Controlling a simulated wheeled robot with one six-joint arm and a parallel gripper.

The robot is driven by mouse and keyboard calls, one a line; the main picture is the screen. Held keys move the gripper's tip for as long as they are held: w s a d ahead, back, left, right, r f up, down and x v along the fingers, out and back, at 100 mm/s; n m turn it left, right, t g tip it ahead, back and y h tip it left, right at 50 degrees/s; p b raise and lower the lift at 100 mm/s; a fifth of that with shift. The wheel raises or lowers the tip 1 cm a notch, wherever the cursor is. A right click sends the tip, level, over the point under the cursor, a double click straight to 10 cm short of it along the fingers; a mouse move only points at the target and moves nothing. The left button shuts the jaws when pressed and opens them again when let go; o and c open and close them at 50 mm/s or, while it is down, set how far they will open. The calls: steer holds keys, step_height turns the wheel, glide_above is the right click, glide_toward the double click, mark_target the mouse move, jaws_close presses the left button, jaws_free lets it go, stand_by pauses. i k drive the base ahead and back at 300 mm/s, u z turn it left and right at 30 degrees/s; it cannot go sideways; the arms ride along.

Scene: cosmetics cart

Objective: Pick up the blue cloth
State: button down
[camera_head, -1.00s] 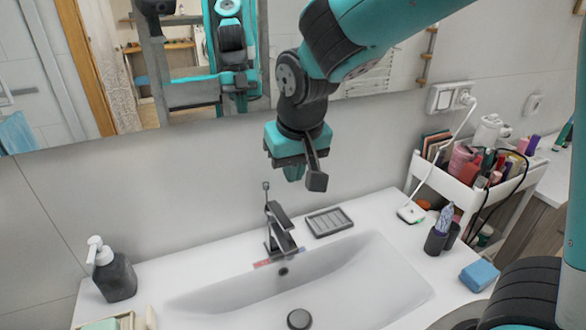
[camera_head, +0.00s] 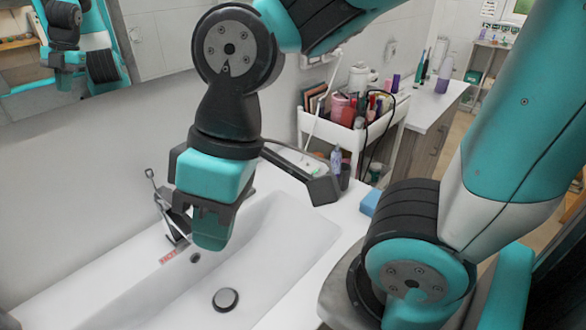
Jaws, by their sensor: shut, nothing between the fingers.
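A small blue folded piece (camera_head: 370,202), which may be the cloth, lies on the right end of the white counter. It is partly hidden behind my arm's dark joint. My gripper (camera_head: 211,232) hangs over the sink, fingers pointing down, left of the blue piece and well apart from it. The fingers are shut with nothing held.
The white sink (camera_head: 285,232) with a black drain lies below my gripper. The faucet (camera_head: 172,215) stands close to its left. A white cart (camera_head: 385,128) full of cosmetics stands at the back right. A dark cup (camera_head: 343,180) stands near the blue piece.

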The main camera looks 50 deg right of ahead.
mark_target(367, 206)
steer(key=z, duration=0.85)
steer(key=k, duration=0.15)
steer(key=z, duration=0.65)
